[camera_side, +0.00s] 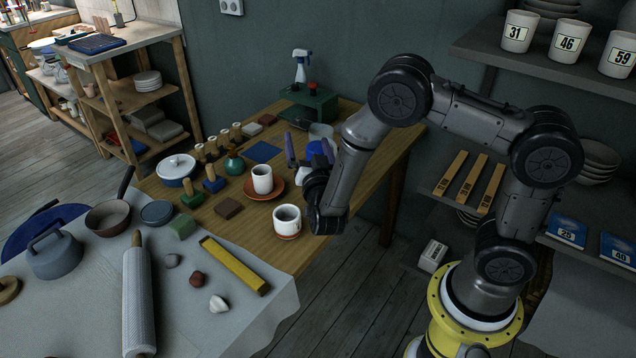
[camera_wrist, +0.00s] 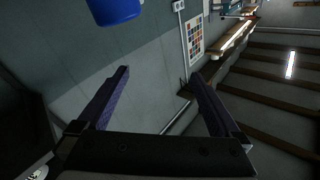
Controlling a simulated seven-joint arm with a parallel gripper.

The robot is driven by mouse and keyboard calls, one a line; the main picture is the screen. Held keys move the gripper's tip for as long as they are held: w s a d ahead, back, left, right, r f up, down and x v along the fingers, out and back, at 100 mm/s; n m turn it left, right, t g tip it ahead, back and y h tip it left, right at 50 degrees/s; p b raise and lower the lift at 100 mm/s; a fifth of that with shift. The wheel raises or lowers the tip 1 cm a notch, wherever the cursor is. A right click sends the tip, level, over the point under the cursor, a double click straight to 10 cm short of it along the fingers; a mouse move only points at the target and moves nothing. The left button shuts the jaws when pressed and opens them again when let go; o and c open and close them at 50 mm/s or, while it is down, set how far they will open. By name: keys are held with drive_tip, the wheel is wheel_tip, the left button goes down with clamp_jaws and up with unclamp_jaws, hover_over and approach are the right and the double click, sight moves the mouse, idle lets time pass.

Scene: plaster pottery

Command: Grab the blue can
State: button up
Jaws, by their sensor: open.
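The blue can (camera_side: 315,149) is on the wooden table in the side view, partly hidden behind my gripper. A blue rounded body, which looks like the can, shows at the top edge of the wrist view (camera_wrist: 113,9), cut off by the frame. My gripper (camera_side: 309,150) is over the right part of the table, its fingers pointing up and away from the arm. In the wrist view my gripper (camera_wrist: 159,73) has its two fingers wide apart with nothing between them. The can lies beyond the left fingertip there, apart from it.
A white cup on a terracotta saucer (camera_side: 279,186) and another white cup (camera_side: 287,218) stand left of my gripper. A grey bowl (camera_side: 320,131) and a green stand (camera_side: 308,104) are behind. A white spray bottle (camera_side: 301,68) stands near the wall.

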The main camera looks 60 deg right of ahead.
drive_tip(key=s+f+n+y, duration=0.1)
drive_tip(key=s+f+n, duration=0.45)
drive_tip(key=f, duration=0.85)
drive_tip(key=w+d+m, duration=0.1)
drive_tip(key=w+d, duration=0.7)
drive_tip(key=shift+w+d, duration=0.3)
drive_tip(key=shift+w, duration=0.1)
drive_tip(key=shift+m, duration=0.25)
clamp_jaws()
